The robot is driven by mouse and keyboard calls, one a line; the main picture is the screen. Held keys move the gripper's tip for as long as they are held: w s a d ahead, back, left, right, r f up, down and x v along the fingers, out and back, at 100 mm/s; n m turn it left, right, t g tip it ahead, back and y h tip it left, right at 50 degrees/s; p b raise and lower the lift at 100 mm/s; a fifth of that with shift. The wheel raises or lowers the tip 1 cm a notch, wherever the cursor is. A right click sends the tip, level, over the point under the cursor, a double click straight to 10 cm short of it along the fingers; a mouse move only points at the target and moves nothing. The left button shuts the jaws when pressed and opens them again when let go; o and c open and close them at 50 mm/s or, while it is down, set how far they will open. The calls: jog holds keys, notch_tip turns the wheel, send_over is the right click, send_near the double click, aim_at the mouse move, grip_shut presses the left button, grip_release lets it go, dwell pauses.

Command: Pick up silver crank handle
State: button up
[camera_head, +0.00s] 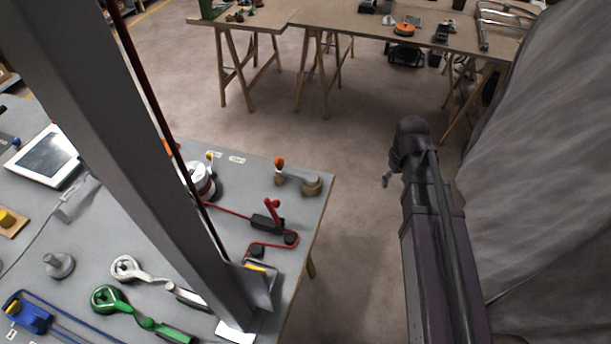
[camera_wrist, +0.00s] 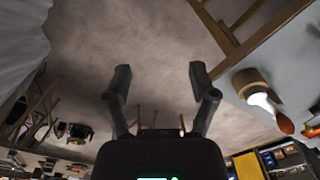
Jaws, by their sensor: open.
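A silver crank handle (camera_head: 296,180) with an orange knob and a brownish round hub lies near the far right corner of the grey table (camera_head: 320,194). It also shows in the wrist view (camera_wrist: 263,102) at the right, outside my fingers. Another silver, ring-ended handle (camera_head: 145,275) lies nearer, beside a green one (camera_head: 130,311). My gripper (camera_wrist: 159,88) is open and empty, its two fingers apart over the floor. In the head view my arm is to the right of the table, and the fingers are mostly hidden.
A wooden trestle table (camera_head: 350,18) stands farther back. Floor between them is clear. A grey draped surface fills the right.

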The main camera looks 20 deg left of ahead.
jog(key=a+r+n+p, duration=0.25)
jog(key=a+n, duration=0.35)
jog(key=a, duration=1.1)
notch_tip(320, 180, up, 2)
jog(key=n+p, duration=0.2)
jog(key=n, duration=0.3)
send_over(296, 173)
jog(key=shift+s+d, duration=0.15)
jog(key=shift+d, duration=0.1)
jog(key=shift+f+b, duration=0.15)
jog(key=shift+b, duration=0.2)
notch_tip(296, 173, down, 8)
jog(key=b, duration=0.8)
jog(key=shift+f, duration=0.2)
jog(key=shift+a+f+b, duration=0.15)
jog(key=shift+f+b, duration=2.45)
jog(key=shift+b, duration=0.25)
